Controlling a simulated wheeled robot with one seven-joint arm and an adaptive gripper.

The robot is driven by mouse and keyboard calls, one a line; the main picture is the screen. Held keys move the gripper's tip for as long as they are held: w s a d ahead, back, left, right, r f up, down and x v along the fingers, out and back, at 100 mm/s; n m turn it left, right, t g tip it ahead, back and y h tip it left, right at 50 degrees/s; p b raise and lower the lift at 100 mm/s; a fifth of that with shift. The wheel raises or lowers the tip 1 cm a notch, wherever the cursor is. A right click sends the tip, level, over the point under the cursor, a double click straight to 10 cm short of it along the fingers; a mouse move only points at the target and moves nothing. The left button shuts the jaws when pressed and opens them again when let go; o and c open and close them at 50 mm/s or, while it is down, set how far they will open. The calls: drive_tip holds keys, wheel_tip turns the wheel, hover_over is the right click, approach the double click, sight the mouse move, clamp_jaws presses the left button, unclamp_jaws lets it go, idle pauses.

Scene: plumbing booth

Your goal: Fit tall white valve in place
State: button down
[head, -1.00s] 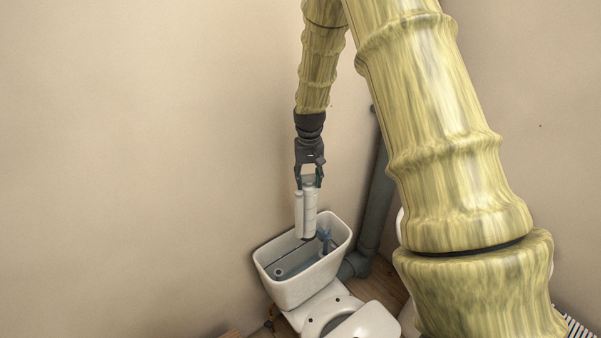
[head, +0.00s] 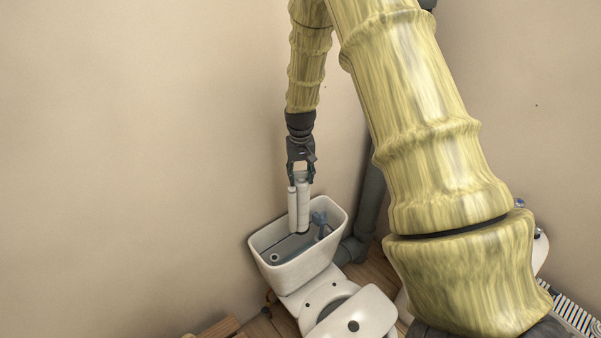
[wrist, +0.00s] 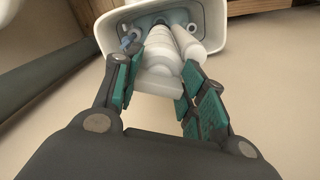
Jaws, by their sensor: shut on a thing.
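The tall white valve (head: 303,207) is made of two upright white tubes side by side. My gripper (head: 301,178) is shut on its top and holds it upright over the open cistern (head: 296,272). In the wrist view the valve (wrist: 160,52) runs away from my gripper (wrist: 155,84) down toward the cistern, with the green finger pads on either side of its top. In the head view the valve's lower end overlaps the cistern opening; I cannot tell whether it touches the floor inside. A hole (head: 274,258) shows in the cistern floor at the left.
A blue fitting (head: 319,222) stands inside the cistern at the right. The toilet bowl and lid (head: 355,318) are in front. A grey pipe (head: 369,205) runs up the wall behind, to the right. Bare wall is at the left.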

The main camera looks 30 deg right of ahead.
drive_tip(key=b, duration=0.8)
approach(301, 214)
drive_tip(key=shift+w+d+f, duration=0.25)
drive_tip(key=shift+w+f, duration=0.1)
drive_tip(key=shift+f, duration=0.6)
drive_tip(key=shift+w+d+f, duration=0.25)
drive_tip(key=shift+w+f, duration=0.15)
drive_tip(key=shift+f, duration=0.55)
drive_tip(key=shift+w+d+f, duration=0.25)
drive_tip(key=shift+w+f, duration=0.1)
drive_tip(key=shift+f, duration=0.6)
drive_tip(key=shift+f+b, duration=4.5)
drive_tip(key=shift+f, duration=5.15)
drive_tip(key=c, duration=0.8)
unclamp_jaws()
drive_tip(key=shift+o, duration=0.2)
wheel_tip(301, 214, up, 12)
drive_tip(key=shift+a, duration=0.1)
